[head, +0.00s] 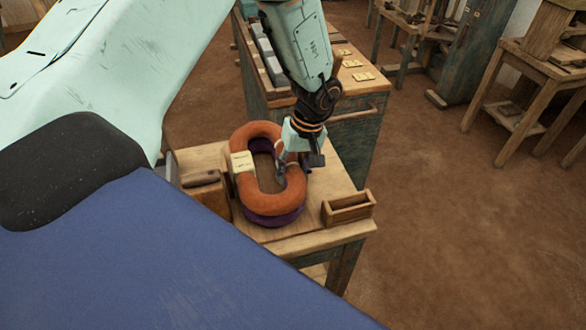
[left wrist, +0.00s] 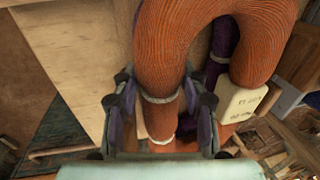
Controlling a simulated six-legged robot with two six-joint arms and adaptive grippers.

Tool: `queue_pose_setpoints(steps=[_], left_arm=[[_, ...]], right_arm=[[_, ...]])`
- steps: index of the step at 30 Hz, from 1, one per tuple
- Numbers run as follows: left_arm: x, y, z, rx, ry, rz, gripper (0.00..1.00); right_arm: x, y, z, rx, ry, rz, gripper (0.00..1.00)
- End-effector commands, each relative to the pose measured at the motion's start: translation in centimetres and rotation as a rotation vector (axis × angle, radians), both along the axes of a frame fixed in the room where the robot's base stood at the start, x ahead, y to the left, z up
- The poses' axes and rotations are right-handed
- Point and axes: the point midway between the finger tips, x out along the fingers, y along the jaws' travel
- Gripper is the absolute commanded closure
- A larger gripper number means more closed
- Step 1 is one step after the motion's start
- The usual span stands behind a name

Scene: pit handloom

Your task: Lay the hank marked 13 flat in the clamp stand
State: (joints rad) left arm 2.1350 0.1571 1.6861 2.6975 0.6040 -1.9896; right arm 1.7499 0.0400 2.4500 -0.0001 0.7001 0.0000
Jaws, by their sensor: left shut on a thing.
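An orange hank (head: 262,207), a thick oval ring with a pale tag (head: 243,161), is above a purple hank (head: 276,219) on a small wooden table. I cannot tell whether they touch. The tag also shows in the left wrist view (left wrist: 245,102); its marking is too small to read. My left gripper (head: 288,170) is shut on the right side of the orange hank. In the left wrist view its fingers (left wrist: 162,122) stand on both sides of the orange strand (left wrist: 166,60), near a pale tie. I cannot clearly make out a clamp stand. My right gripper is not in view.
A small open wooden box (head: 348,208) stands at the table's front right corner (head: 330,235). A wooden block with a dark bar (head: 205,192) is left of the hanks. A green cabinet (head: 352,135) with grey blocks and tags stands behind.

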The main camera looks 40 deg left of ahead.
Motion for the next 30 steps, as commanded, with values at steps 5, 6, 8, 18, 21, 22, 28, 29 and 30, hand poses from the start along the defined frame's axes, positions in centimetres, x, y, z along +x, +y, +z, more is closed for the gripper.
queue_pose_setpoints(steps=[5, 6, 8, 18, 21, 22, 28, 29, 30], left_arm=[[0.0, 0.0, 0.0, 0.001, -0.001, 0.0, 0.5], [0.0, 0.0, 0.0, 0.0, 0.0, 0.0, 0.47], [0.0, 0.0, 0.0, 0.0, 0.0, 0.0, 0.42], [0.0, 0.0, 0.0, 0.0, 0.0, 0.0, 0.3], [0.0, 0.0, 0.1, 0.0, 0.0, 0.0, 0.3], [0.0, 0.0, 0.2, 0.0, 0.0, 0.0, 0.3], [0.5, -0.4, 2.8, 0.001, -0.004, 0.0, 0.3], [0.6, -0.5, 3.4, 0.001, -0.006, -0.001, 0.3], [0.8, -0.6, 4.2, 0.002, -0.005, -0.001, 0.3]], right_arm=[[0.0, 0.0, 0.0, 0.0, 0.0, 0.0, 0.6], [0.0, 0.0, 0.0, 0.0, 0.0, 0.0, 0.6], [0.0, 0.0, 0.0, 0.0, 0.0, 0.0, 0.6], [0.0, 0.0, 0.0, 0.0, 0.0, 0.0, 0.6], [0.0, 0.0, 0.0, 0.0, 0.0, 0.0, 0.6], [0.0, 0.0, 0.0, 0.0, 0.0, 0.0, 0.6], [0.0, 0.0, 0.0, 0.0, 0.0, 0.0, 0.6], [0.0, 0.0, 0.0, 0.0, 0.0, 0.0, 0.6], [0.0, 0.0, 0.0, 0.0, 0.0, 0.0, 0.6]])
